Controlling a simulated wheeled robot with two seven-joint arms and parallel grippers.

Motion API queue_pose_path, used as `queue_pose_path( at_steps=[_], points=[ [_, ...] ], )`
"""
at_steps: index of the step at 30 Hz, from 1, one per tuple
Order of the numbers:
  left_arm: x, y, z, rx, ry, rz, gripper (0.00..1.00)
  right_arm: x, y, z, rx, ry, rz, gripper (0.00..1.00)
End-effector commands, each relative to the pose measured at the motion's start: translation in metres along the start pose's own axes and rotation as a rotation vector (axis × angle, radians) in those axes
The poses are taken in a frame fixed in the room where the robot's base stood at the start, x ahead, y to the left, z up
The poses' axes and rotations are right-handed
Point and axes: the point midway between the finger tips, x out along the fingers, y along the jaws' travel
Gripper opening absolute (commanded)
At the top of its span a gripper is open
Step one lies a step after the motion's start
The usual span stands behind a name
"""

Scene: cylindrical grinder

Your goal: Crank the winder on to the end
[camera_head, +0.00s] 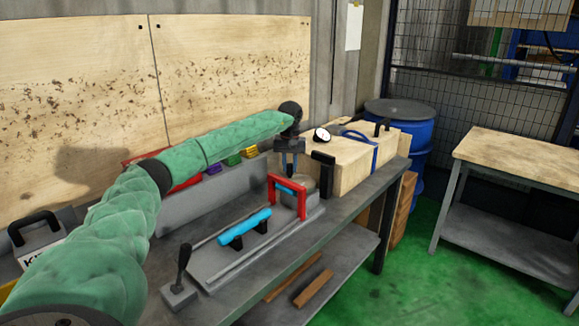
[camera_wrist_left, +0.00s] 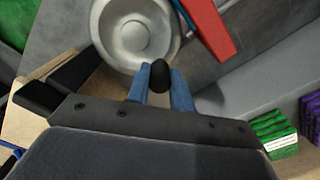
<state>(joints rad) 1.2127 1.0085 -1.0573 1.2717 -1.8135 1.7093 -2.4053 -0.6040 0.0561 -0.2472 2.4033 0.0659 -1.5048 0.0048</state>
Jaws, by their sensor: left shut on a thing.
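My left gripper (camera_head: 289,174) reaches over the bench to the grey round wheel (camera_head: 300,182) at the right end of the grey machine bed. In the left wrist view my left gripper (camera_wrist_left: 161,88) has its blue fingers shut on a small black knob (camera_wrist_left: 161,74). The knob shows at the edge of the pale wheel (camera_wrist_left: 135,32), whose hub is clear. The fingers hide part of the knob's sides. A red frame (camera_head: 272,188) stands beside the wheel, and a blue cylinder (camera_head: 245,228) lies on black supports along the bed. My right gripper is out of view.
A black upright block (camera_head: 322,160) stands close right of the wheel, before a wooden box (camera_head: 360,160) with a blue strap. A black lever (camera_head: 182,265) stands at the near end. A bare wooden table (camera_head: 530,155) is at right.

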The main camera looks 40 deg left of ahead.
Motion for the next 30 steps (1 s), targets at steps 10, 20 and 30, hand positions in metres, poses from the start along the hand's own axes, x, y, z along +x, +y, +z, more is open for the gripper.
queue_pose_path(
  at_steps=[10,20,30],
  points=[
    [-0.001,-0.001,-0.001,0.0,0.002,0.0,0.24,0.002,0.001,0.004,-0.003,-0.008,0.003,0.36],
    [-0.001,0.0,0.0,0.0,0.001,0.0,0.44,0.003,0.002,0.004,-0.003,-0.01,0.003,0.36],
    [-0.03,0.0,-0.001,0.001,0.003,0.002,0.44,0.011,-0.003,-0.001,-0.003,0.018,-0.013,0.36]
  ],
)
